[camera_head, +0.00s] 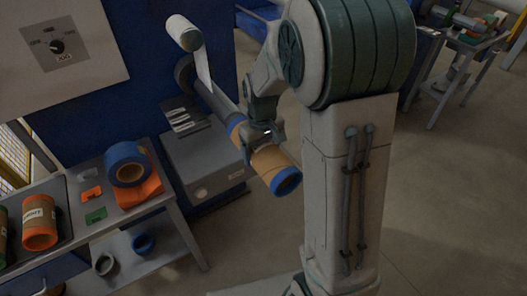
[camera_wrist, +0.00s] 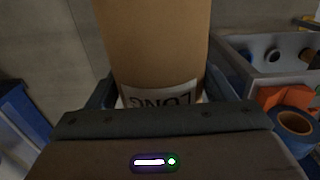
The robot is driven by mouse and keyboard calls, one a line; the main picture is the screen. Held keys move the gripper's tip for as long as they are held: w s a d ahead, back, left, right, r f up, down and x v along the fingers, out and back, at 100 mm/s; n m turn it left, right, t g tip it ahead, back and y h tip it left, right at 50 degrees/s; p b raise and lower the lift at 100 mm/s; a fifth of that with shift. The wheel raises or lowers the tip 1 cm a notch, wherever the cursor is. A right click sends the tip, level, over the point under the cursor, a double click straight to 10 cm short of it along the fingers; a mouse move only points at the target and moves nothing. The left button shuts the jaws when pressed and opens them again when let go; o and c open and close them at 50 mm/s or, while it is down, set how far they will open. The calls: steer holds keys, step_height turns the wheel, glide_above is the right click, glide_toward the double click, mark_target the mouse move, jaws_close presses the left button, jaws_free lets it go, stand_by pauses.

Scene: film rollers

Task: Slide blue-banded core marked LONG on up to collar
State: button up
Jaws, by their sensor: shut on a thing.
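The tan core (camera_head: 270,162) has blue bands at its ends. Its near open end points down and to the right in the head view. My gripper (camera_head: 262,134) is shut around the core's middle. In the wrist view the core (camera_wrist: 155,45) fills the space between my fingers, and its white label reads LONG upside down. The grey shaft (camera_head: 213,97) reaches out from the machine in line with the core. The core's far blue band meets the shaft's outer part; how far the shaft goes inside is hidden. A dark round collar (camera_head: 184,72) sits at the shaft's machine end.
A white roll (camera_head: 183,33) with a hanging strip is above the shaft. A grey cabinet (camera_head: 205,165) stands below it. The left bench holds a blue tape roll (camera_head: 127,164) and an orange-red core (camera_head: 39,228).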

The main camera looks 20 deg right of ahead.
mark_target(242, 121)
steer(key=shift+w+a, duration=0.3)
steer(key=shift+w, duration=0.55)
steer(key=shift+w+a, duration=0.25)
steer(key=shift+w, duration=0.6)
steer(key=shift+w+a+p, duration=0.25)
steer(key=shift+w+a, duration=0.05)
steer(key=shift+w, duration=0.55)
steer(key=shift+w+a+p, duration=0.25)
steer(key=shift+w, duration=0.55)
steer(key=shift+w+a+p, duration=0.2)
steer(key=shift+w+a, duration=0.1)
steer(key=shift+w, duration=0.55)
steer(key=shift+w+a+p, duration=0.2)
steer(key=shift+w+a, duration=0.05)
steer(key=shift+w, duration=0.55)
steer(key=shift+w, duration=0.15)
